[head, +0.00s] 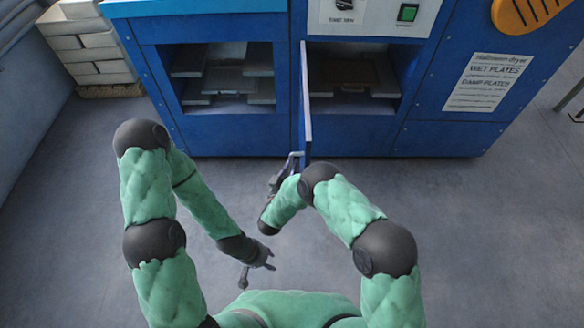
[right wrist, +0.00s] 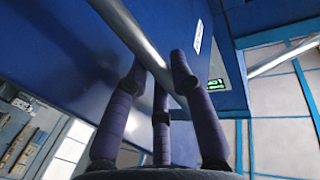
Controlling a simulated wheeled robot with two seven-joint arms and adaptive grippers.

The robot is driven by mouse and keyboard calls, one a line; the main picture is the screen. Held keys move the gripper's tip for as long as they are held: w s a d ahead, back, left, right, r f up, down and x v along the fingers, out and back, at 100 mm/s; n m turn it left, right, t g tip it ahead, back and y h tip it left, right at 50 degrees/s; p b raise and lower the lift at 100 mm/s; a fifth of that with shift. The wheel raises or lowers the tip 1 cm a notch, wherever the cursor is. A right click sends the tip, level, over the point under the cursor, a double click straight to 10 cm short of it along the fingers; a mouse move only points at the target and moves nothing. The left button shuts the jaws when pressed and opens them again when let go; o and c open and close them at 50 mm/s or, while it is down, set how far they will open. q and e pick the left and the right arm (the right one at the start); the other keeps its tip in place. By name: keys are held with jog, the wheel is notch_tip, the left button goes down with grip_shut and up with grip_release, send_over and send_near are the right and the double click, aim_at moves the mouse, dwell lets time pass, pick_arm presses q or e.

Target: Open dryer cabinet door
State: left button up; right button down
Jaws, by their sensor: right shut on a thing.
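The blue dryer cabinet (head: 220,135) stands ahead in the head view. Its door (head: 305,90) stands swung out toward me between the two openings, seen nearly edge-on, and the right opening (head: 350,78) is uncovered. My right gripper (head: 290,168) is at the door's near lower end. In the right wrist view, its dark fingers (right wrist: 160,78) are closed around the metal bar handle (right wrist: 138,38) on the blue door panel (right wrist: 60,45). My left gripper (head: 256,272) hangs low over the floor, apart from the cabinet, with its fingers spread and empty.
Shelves show inside the left opening (head: 225,72). A control panel (head: 370,15) with a green switch (head: 407,12) is above the right opening. White stacked blocks (head: 88,45) stand at the far left. Grey floor (head: 470,230) is free in front and to the right.

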dwell(0.3)
jog(key=c, duration=1)
grip_release()
jog(key=shift+c, duration=0.2)
jog(key=shift+r, duration=0.1)
